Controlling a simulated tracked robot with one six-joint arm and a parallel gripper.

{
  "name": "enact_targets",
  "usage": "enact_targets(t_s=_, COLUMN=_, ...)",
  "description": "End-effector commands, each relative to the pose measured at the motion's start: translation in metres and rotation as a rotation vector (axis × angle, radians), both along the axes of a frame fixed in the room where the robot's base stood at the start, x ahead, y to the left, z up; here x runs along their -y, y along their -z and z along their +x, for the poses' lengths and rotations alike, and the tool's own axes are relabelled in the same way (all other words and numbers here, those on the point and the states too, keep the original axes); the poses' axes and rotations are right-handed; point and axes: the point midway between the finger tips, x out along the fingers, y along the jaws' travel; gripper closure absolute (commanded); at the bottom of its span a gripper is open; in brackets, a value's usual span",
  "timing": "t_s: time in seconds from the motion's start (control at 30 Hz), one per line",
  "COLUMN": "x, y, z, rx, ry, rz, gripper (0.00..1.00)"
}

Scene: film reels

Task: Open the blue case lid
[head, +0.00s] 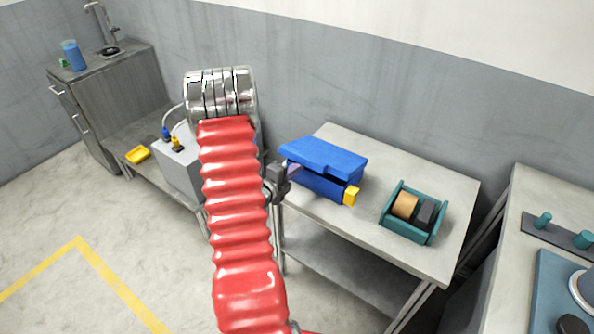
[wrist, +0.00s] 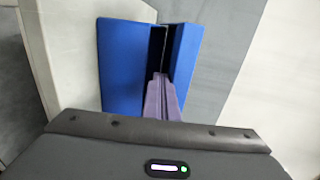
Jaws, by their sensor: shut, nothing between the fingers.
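The blue case (head: 325,188) stands on the grey table. Its lid (head: 325,154) is raised a little, with a narrow dark gap between lid and body. A yellow piece (head: 351,195) sits at the case's right front corner. My gripper (head: 293,168) is at the case's left end, partly hidden behind my red arm. In the wrist view, the blue case (wrist: 122,65) also shows the dark gap. The purple fingers of my gripper (wrist: 162,78) are shut together and empty, with their tips at or in this gap. I cannot tell whether they touch the lid.
A teal tape dispenser (head: 412,213) stands right of the case. A grey box (head: 180,168) with plugs and a yellow tray (head: 138,154) are on the left bench. Another bench (head: 535,200) is at the right. The wall is close behind the table.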

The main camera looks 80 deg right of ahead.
Motion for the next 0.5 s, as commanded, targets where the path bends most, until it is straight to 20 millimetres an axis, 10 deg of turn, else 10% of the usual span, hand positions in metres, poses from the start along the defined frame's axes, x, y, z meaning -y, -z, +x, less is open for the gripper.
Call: enact_targets(t_s=0.5, x=0.018, y=-0.028, z=-0.008, rx=0.001, ry=0.0, rz=-0.001, gripper=1.0)
